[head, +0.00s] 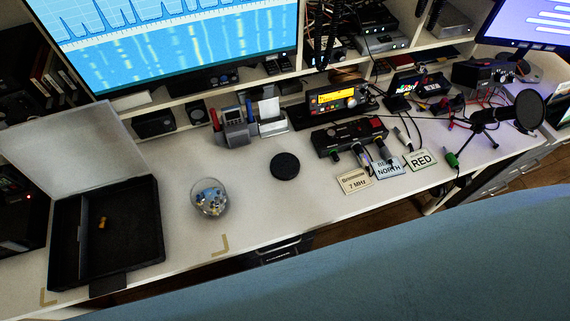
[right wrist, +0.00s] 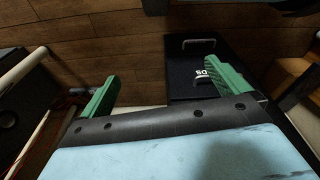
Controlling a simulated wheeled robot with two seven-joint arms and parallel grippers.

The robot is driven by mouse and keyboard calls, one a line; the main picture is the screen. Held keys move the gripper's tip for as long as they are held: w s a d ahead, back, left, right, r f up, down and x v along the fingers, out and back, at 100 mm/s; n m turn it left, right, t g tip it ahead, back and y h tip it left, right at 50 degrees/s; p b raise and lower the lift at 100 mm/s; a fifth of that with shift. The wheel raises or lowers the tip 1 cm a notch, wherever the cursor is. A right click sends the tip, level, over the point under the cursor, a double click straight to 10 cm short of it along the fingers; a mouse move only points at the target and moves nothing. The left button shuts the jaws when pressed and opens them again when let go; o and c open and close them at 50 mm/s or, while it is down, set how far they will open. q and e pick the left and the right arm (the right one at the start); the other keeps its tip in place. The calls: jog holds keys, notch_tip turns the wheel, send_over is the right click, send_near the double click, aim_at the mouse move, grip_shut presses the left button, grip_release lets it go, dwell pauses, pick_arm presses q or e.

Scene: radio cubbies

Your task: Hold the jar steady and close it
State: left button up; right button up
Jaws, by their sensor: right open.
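A clear round jar (head: 210,198) with several small blue, white and dark pieces in it stands upright on the white desk, open at the top. A round black lid (head: 285,166) lies flat on the desk to the right of the jar, apart from it. My right gripper (right wrist: 170,90) shows in the right wrist view, its two green fingers wide apart with nothing between them. It faces the wooden floor and a black drawer front, away from the jar and lid. Neither gripper shows in the head view.
An open black case (head: 148,225) with a raised translucent lid stands left of the jar. A pen holder (head: 236,135), radio (head: 338,100), black keyer box (head: 348,135), label cards (head: 353,181) and a microphone (head: 528,110) occupy the back and right. Desk around the jar is clear.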

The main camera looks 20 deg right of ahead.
aim_at(285, 168)
jog(key=w+a+r+t, duration=0.1)
jog(key=w+r, duration=0.3)
jog(key=r, duration=0.6)
jog(key=w+a+r+y, duration=0.1)
jog(key=w+a+r, duration=0.15)
jog(key=r, duration=0.65)
jog(key=w+a+r+t, duration=0.1)
jog(key=w+r, duration=0.3)
jog(key=r, duration=0.6)
jog(key=w+a+r+g+y, duration=0.1)
jog(key=w+a+r, duration=0.1)
jog(key=w+a, duration=0.65)
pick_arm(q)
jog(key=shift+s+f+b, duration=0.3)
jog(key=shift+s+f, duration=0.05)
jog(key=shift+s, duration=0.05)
pick_arm(e)
jog(key=w+d+r+m+g+h, duration=0.1)
jog(key=w+d+r+h, duration=0.1)
jog(key=w, duration=0.8)
jog(key=shift+d+r+m, duration=0.2)
jog(key=shift+d+m, duration=0.2)
jog(key=shift+d, duration=0.4)
jog(key=shift+w, duration=0.1)
